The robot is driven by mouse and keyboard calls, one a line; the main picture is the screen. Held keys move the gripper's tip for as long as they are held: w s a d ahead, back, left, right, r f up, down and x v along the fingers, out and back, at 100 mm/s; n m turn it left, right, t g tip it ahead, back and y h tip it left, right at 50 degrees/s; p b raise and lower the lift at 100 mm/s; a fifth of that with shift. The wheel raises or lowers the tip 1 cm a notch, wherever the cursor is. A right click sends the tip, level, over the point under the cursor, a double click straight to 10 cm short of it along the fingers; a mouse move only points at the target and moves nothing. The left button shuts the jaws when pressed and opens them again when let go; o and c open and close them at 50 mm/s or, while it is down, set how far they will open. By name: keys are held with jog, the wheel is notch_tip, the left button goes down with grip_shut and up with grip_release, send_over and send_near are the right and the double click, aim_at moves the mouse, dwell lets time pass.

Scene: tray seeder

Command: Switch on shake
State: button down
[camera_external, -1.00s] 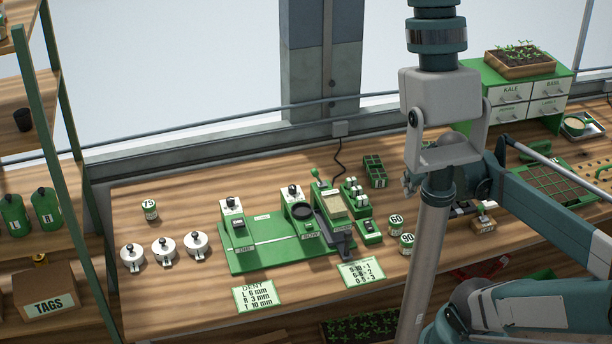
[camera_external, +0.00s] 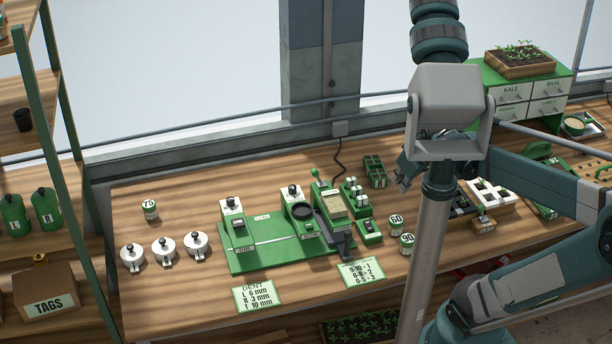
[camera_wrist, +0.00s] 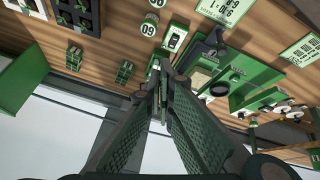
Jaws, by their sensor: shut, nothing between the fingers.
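I cannot read which control is marked shake. My gripper (camera_external: 402,180) is above the bench, right of the machine, partly hidden by my arm. In the wrist view my gripper (camera_wrist: 163,78) is shut and empty, its fingertips together. The machine (camera_wrist: 250,85) is to its right there, apart from the fingers.
Round tins marked 60 (camera_external: 396,224) and 90 (camera_external: 406,244) stand right of the small box. A green segmented holder (camera_external: 375,170) is behind them. Cards (camera_external: 256,296) lie in front. A cable runs behind the machine.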

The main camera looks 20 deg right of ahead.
jog(key=w+a+f+n+g+p, duration=0.1)
jog(key=w+n, duration=0.2)
jog(key=n, duration=0.1)
jog(key=n+g+p, duration=0.3)
jog(key=n, duration=0.7)
send_over(367, 224)
jog(key=s, duration=0.2)
notch_tip(367, 224, down, 7)
jog(key=shift+s+f, duration=0.15)
jog(key=shift+s, duration=0.05)
jog(key=shift+f, duration=0.15)
jog(key=shift+w+f+b, duration=0.2)
jog(key=shift+w+f, duration=0.1)
jog(key=shift+f, duration=1.95)
jog(key=shift+w+f+b, duration=0.2)
jog(key=shift+w+f, duration=0.15)
jog(key=shift+f, duration=1.95)
jog(key=shift+w+f+b, duration=0.2)
jog(key=shift+w+f, duration=0.1)
jog(key=shift+f, duration=1.95)
